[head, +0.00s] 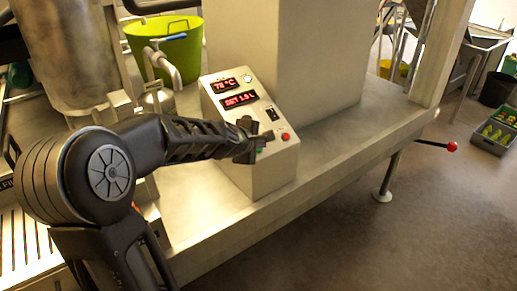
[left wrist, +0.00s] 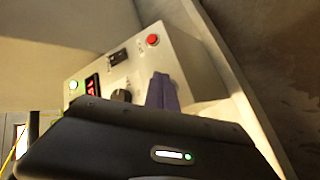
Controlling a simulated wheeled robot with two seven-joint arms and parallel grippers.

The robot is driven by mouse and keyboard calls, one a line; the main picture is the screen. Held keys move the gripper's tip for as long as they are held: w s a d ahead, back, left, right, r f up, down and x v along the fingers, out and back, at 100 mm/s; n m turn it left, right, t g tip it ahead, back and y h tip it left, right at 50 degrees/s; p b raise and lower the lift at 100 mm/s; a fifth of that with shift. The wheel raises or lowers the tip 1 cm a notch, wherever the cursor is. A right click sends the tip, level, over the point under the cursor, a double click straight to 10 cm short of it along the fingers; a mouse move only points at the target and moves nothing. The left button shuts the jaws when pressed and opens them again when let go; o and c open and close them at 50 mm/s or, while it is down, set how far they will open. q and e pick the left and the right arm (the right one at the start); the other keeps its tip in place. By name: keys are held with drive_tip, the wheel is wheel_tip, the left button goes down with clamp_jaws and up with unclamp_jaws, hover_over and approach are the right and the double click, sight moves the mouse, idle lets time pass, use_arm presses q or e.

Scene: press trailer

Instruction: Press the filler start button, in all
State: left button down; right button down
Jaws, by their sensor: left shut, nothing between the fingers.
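A pale control box (head: 262,183) with a sloped panel stands on the metal deck. The panel carries two red displays, a black switch (head: 271,114) and a red button (head: 285,136). A bit of green (head: 260,150), seemingly a green button, shows just under my left gripper (head: 266,137). The gripper is shut and empty, with its tip over the panel's lower part, left of the red button. I cannot tell whether it touches. In the left wrist view its finger (left wrist: 162,95) hides part of the panel. My right gripper is not in view.
A tall metal tank (head: 70,55), a green tub (head: 180,50) and a tap (head: 163,65) stand at left. The deck (head: 350,135) to the right is clear.

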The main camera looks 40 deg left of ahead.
use_arm(q)
drive_tip(key=shift+f, duration=0.15)
idle(0.5)
drive_tip(key=shift+a+f+b, duration=0.2)
drive_tip(key=shift+f+b, duration=0.05)
drive_tip(key=shift+b, duration=0.2)
drive_tip(key=shift+w+a+f+b, duration=0.1)
drive_tip(key=shift+a+f+b, duration=0.1)
drive_tip(key=shift+f+b, duration=0.2)
idle(0.5)
drive_tip(key=shift+r, duration=0.15)
drive_tip(key=shift+d+r+p, duration=0.4)
drive_tip(key=shift+r+p, duration=0.25)
drive_tip(key=shift+p, duration=0.25)
drive_tip(key=shift+r, duration=0.1)
drive_tip(key=r+p, duration=0.1)
drive_tip(key=d+r+p, duration=0.1)
drive_tip(key=p, duration=0.1)
drive_tip(key=s+d+r+p, duration=0.1)
drive_tip(key=r+p, duration=0.1)
drive_tip(key=shift+d+r, duration=0.1)
